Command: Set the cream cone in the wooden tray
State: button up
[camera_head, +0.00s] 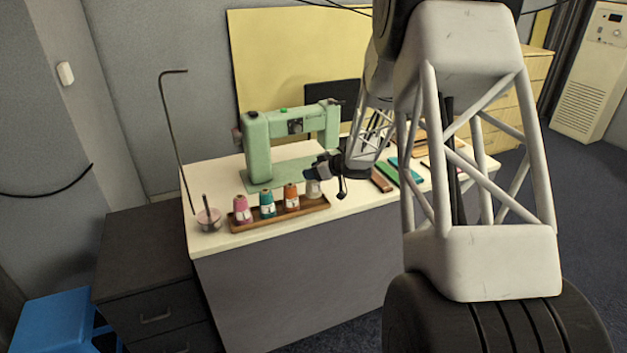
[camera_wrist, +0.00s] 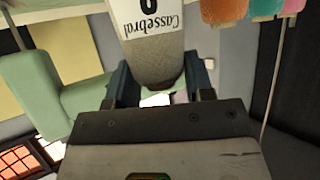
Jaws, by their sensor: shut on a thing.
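The cream cone (camera_head: 313,188) is at the right end of the wooden tray (camera_head: 262,223), beside the orange cone (camera_head: 291,198). I cannot tell whether its base touches the tray floor. My gripper (camera_head: 318,174) is shut on the cone from above, and my dark fingers partly cover it. In the wrist view the cream cone (camera_wrist: 150,45) shows large between my fingers (camera_wrist: 160,85), with a white printed label and a grey tapered end; its base is out of frame. A teal cone (camera_head: 267,205) and a pink cone (camera_head: 242,210) stand upright in the tray.
A green sewing machine (camera_head: 258,150) stands behind the tray on the cream table (camera_head: 225,238). A thread stand with a round base (camera_head: 208,220) and tall hooked rod is to the left. Flat coloured items (camera_head: 405,172) lie to the right. The table's front edge is close.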

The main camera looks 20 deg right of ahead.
jog(key=shift+f, duration=0.1)
jog(key=shift+f, duration=1.7)
jog(key=shift+f, duration=0.1)
jog(key=o, duration=1.2)
jog(key=shift+o, duration=0.2)
jog(key=shift+s+d+r, duration=0.25)
jog(key=shift+s+r, duration=0.1)
jog(key=v, duration=1.1)
